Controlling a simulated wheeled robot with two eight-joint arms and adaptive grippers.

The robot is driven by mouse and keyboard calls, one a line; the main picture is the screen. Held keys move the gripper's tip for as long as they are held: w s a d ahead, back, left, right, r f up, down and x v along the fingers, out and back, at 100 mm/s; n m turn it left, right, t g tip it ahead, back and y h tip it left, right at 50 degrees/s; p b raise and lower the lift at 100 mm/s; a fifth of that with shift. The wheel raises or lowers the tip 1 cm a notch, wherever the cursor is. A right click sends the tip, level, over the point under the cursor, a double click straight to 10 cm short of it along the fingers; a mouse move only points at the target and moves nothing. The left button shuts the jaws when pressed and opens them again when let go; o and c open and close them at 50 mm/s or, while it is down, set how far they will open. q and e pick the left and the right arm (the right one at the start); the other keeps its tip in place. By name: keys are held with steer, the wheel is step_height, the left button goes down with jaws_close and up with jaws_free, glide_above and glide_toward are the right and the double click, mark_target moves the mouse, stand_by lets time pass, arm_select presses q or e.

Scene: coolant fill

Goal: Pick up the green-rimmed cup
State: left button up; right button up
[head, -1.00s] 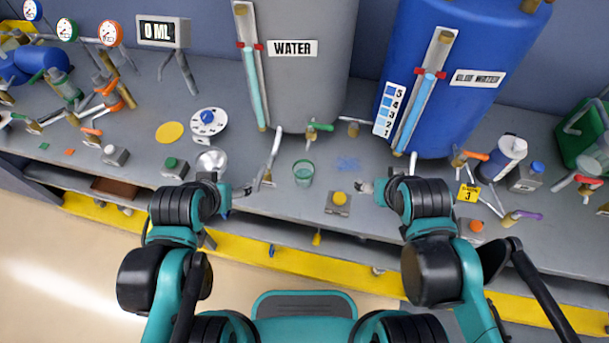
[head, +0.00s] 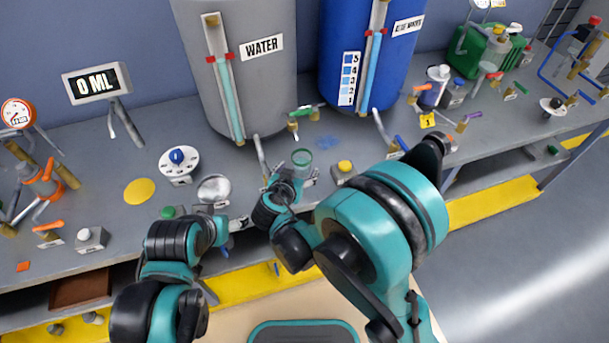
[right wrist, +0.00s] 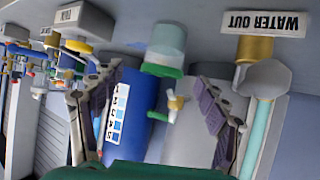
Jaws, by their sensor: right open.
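The green-rimmed cup (head: 302,160) is a clear, greenish cup standing on the grey bench in front of the grey water tank. In the right wrist view, which is turned over, the cup (right wrist: 166,45) shows beyond the fingertips and between them. My right gripper (head: 291,178) is open at the near side of the cup, with its fingers spread. In the right wrist view the open gripper (right wrist: 152,85) has nothing clamped between its pads. Its arm hides part of the bench. My left gripper (head: 222,218) is at the bench's front edge by a silver bowl; its fingers are unclear.
The water tank (head: 245,75) and a blue tank (head: 350,60) stand behind the cup. A green-handled tap (head: 303,112) is just behind it. A yellow-button box (head: 344,168) is to its right. The silver bowl (head: 214,188) and a dial (head: 178,160) are to its left.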

mark_target(300, 167)
steer(key=shift+a+f, duration=0.25)
steer(key=shift+f, duration=0.25)
steer(key=b+x, duration=0.2)
steer(key=x, duration=0.4)
steer(key=shift+w+d+f, duration=0.1)
steer(key=shift+w, duration=0.25)
steer(key=b+x, duration=0.2)
steer(key=x, duration=0.3)
steer(key=shift+b, duration=0.4)
steer(key=c, duration=1.4)
steer(key=shift+c, duration=0.3)
